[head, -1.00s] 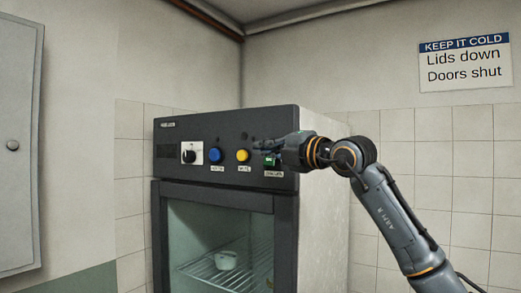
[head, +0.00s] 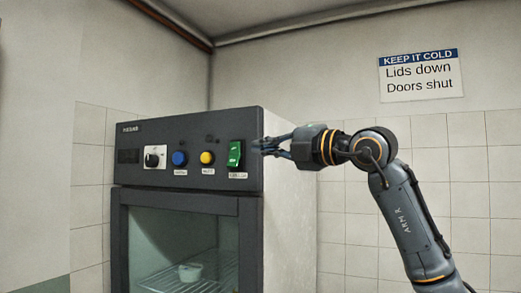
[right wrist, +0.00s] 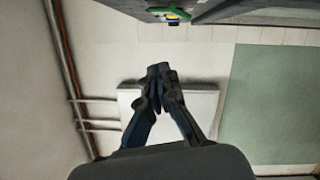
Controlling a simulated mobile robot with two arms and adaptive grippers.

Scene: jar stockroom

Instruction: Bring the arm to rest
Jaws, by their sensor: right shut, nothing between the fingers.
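My right gripper (head: 262,147) is shut and empty. In the head view its fingertips point left, just right of the green rocker switch (head: 235,154) on the fridge's dark control panel, and overlap the panel's right edge. In the right wrist view the closed fingers (right wrist: 159,72) show in the middle, with the green switch (right wrist: 170,13) apart from them at the top edge. My right arm (head: 405,215) comes in from the lower right, bent at the elbow. My left gripper is not in view.
A black knob (head: 155,157), a blue button (head: 179,158) and a yellow button (head: 207,157) sit on the panel. A wall sign (head: 420,84) hangs behind.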

